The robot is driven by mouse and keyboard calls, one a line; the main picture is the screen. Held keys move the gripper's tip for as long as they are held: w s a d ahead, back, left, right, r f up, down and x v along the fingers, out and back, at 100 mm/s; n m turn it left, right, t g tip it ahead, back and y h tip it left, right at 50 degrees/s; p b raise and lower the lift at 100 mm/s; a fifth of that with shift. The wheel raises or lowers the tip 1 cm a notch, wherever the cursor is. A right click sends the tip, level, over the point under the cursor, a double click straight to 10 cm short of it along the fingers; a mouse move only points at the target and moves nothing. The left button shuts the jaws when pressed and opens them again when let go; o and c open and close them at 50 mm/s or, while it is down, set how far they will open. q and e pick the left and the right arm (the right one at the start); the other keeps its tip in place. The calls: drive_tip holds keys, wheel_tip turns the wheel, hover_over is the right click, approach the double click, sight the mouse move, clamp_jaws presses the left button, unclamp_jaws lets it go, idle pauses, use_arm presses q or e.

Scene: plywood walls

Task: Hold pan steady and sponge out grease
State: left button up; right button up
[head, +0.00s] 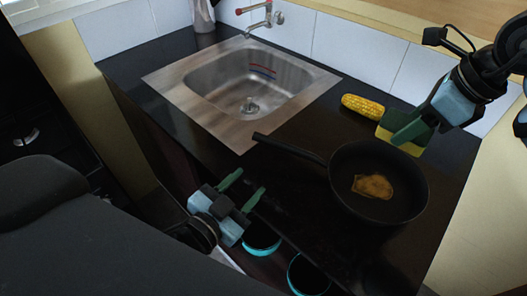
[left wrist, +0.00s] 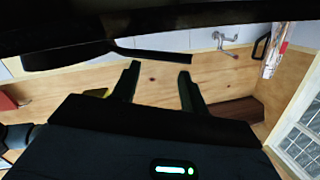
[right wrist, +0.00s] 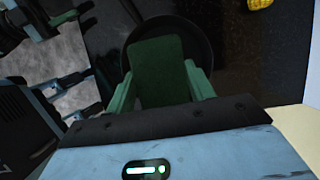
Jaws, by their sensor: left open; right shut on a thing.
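A black frying pan (head: 350,200) sits on the dark counter with a brown grease patch (head: 373,186) inside. Its handle (head: 290,148) points left toward the sink. My left gripper (head: 250,181) is open and empty, in front of and below the handle near the counter's front edge. In the left wrist view, the handle (left wrist: 155,55) passes just beyond the open fingertips (left wrist: 158,76), apart from them. My right gripper (head: 398,138) is shut on a green and yellow sponge (head: 385,131), above the pan's far right side. The sponge's green face (right wrist: 158,70) fills the space between the fingers in the right wrist view.
A corn cob (head: 362,106) lies on the counter behind the pan, close to the sponge. A metal sink (head: 215,98) with a faucet (head: 262,18) is at the left. Teal-rimmed round items (head: 262,250) sit below the counter's front edge.

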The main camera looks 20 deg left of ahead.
sight(267, 142)
use_arm(q)
drive_tip(key=w+r+n+y, duration=0.1)
drive_tip(key=n, duration=0.3)
drive_tip(key=w+n+g+y, duration=0.1)
drive_tip(key=w+n+y, duration=0.1)
drive_tip(key=n, duration=0.2)
drive_tip(key=w+a+r+n+y, duration=0.1)
drive_tip(key=n+y, duration=0.1)
drive_tip(key=n, duration=0.1)
drive_tip(key=shift+w+r+n+g, duration=0.3)
drive_tip(key=shift+r+n, duration=0.05)
drive_tip(key=shift+n, duration=0.05)
drive_tip(key=shift+d+r+n+g+y, duration=0.9)
drive_tip(key=shift+d+r+n+g, duration=0.95)
drive_tip(key=shift+n, duration=4.55)
drive_tip(key=x, duration=1.2)
drive_tip(key=shift+a, duration=0.25)
drive_tip(key=shift+c, duration=0.4)
clamp_jaws()
